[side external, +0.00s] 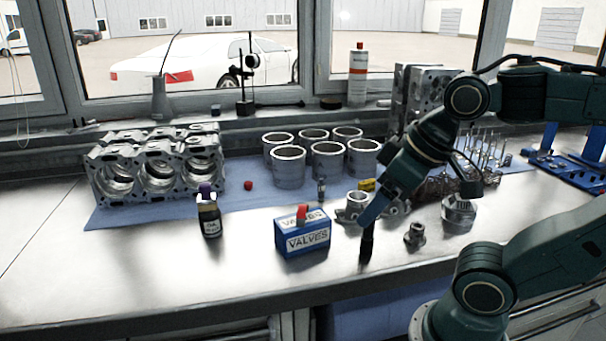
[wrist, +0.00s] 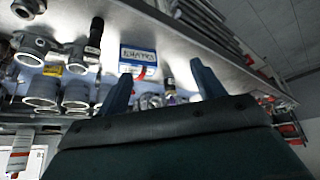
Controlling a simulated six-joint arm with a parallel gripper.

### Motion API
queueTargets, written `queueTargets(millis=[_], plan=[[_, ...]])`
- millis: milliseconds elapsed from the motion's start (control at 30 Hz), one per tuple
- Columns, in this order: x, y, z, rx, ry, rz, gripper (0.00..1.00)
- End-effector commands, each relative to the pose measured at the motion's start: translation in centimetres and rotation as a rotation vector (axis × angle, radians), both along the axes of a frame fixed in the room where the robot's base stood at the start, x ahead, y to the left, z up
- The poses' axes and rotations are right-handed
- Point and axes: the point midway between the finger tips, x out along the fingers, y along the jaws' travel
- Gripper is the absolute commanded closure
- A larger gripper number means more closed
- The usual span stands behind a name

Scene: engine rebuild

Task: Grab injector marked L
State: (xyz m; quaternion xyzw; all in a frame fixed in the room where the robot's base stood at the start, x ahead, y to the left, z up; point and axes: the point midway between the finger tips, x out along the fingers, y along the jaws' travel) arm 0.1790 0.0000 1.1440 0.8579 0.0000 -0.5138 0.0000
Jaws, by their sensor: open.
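No letter L can be read in either view, so I cannot tell which part is marked L. A slim black cylindrical part (side external: 367,242) stands upright near the front of the bench, right of the VALVES box; a black cylinder also shows in the wrist view (wrist: 96,34). A smaller slim metal part (side external: 321,190) stands behind the box. My gripper (side external: 368,216) is low over the bench, its blue finger close to the black part's top in the side view; contact cannot be judged. In the wrist view its fingers (wrist: 163,82) are apart, with nothing clearly held.
The blue-and-white VALVES box (side external: 303,236) carries a red item. A dark bottle (side external: 209,216) stands left of it. Metal cylinder liners (side external: 289,170) and an engine block (side external: 155,170) are behind. Small metal parts (side external: 415,236) sit right. The front-left bench is clear.

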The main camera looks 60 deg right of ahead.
Motion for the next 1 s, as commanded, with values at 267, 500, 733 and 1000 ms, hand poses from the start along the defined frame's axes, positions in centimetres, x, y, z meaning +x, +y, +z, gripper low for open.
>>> queueTargets(millis=[267, 500, 733, 1000], plan=[[0.0, 0.0, 0.0, 0.000, 0.000, 0.000, 0.32], [0.0, 0.0, 0.0, 0.000, 0.000, 0.000, 0.55], [0.1, 0.0, 0.1, 0.001, 0.001, -0.003, 0.55], [2.0, -0.8, 1.3, 0.008, 0.033, -0.053, 0.55]])
